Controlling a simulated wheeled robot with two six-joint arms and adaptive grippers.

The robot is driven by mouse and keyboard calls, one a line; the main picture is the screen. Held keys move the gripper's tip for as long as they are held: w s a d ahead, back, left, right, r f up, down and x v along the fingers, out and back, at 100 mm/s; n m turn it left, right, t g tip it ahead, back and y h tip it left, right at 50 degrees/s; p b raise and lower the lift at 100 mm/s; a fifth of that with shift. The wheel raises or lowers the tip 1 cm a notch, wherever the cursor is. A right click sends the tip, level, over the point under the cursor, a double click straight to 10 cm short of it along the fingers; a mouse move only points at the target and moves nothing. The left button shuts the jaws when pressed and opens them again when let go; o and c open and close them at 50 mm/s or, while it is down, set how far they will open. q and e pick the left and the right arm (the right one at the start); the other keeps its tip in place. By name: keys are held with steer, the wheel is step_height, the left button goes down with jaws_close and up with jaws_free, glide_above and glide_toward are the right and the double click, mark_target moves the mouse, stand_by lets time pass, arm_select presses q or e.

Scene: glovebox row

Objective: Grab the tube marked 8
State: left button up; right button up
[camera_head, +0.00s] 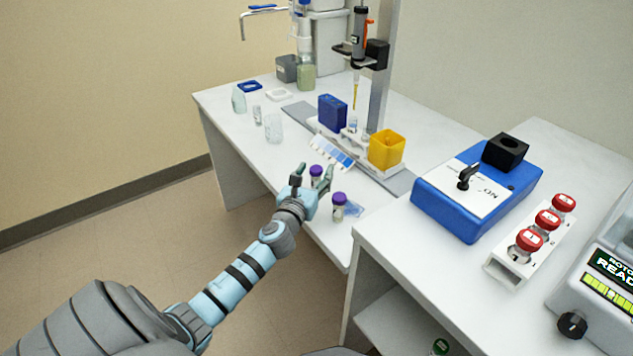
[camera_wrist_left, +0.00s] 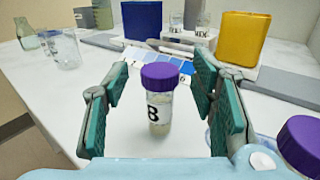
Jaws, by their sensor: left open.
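A small clear tube with a purple cap (camera_wrist_left: 158,112) stands upright on the white bench in the left wrist view. Its white label carries a black mark that reads as 8 or B. My left gripper (camera_wrist_left: 160,78) is open, with one green-padded finger on each side of the tube and visible gaps to both. In the head view the tube's purple cap (camera_head: 316,170) shows between the fingers of my left gripper (camera_head: 314,177). A second purple-capped tube (camera_head: 339,205) stands to the right, outside the gripper; its label is not readable. My right gripper is out of view.
Behind the tube are a blue colour chart (camera_head: 332,152), a blue box (camera_head: 332,112) and a yellow container (camera_head: 386,149). Glassware, including a beaker (camera_head: 274,128), stands at left.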

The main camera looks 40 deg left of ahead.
arm_select(q)
steer(key=shift+s, duration=0.1)
steer(key=c, duration=1.1)
